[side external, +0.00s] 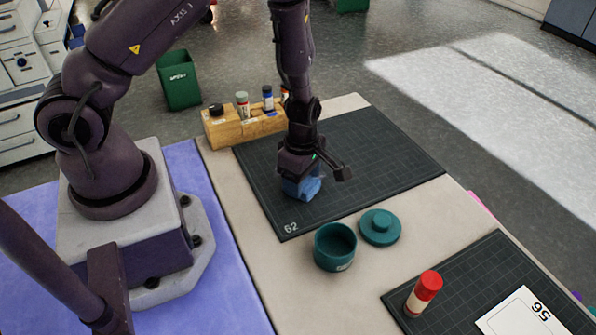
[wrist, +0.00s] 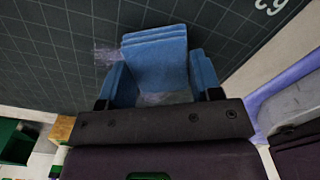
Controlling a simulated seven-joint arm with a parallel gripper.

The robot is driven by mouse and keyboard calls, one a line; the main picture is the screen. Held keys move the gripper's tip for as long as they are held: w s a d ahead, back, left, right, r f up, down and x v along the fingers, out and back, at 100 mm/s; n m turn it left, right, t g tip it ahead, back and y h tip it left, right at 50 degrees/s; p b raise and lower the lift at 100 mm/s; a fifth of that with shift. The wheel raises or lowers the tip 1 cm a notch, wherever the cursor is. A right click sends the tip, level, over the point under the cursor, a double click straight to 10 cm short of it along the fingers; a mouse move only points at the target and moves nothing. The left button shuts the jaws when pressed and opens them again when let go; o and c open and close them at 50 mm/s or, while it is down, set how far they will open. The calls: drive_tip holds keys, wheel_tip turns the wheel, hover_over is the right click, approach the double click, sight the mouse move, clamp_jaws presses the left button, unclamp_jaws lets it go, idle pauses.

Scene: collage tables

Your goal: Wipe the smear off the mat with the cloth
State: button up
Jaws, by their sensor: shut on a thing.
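The dark gridded mat (side external: 375,160), marked 62, lies on the light table; it fills the upper part of the wrist view (wrist: 50,50). My gripper (side external: 299,179) is low over the mat's left part, shut on a folded blue cloth (side external: 304,189). In the wrist view the cloth (wrist: 158,62) sits between the fingers of my gripper (wrist: 160,85). A faint pale smear (wrist: 105,55) shows on the mat just left of the cloth, and a similar pale patch shows at its lower edge. The cloth and gripper hide the mat beneath. I cannot tell whether the cloth touches it.
A wooden rack (side external: 240,127) with several small bottles stands behind the mat's left corner. An open teal pot (side external: 335,247) and its teal lid (side external: 379,227) stand in front. A red-capped tube (side external: 423,293) and white card (side external: 518,314) are on a second mat (side external: 480,270).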

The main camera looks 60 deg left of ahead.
drive_tip(key=shift+d, duration=0.4)
drive_tip(key=shift+w, duration=0.9)
drive_tip(key=shift+a, duration=1.4)
drive_tip(key=shift+s+a+f, duration=0.1)
drive_tip(key=shift+a, duration=1.4)
drive_tip(key=shift+s+a, duration=0.1)
drive_tip(key=shift+a, duration=2.85)
drive_tip(key=shift+w+d, duration=0.25)
drive_tip(key=shift+w, duration=0.25)
drive_tip(key=shift+w+d, duration=0.2)
drive_tip(key=shift+w, duration=0.25)
drive_tip(key=shift+d, duration=5.35)
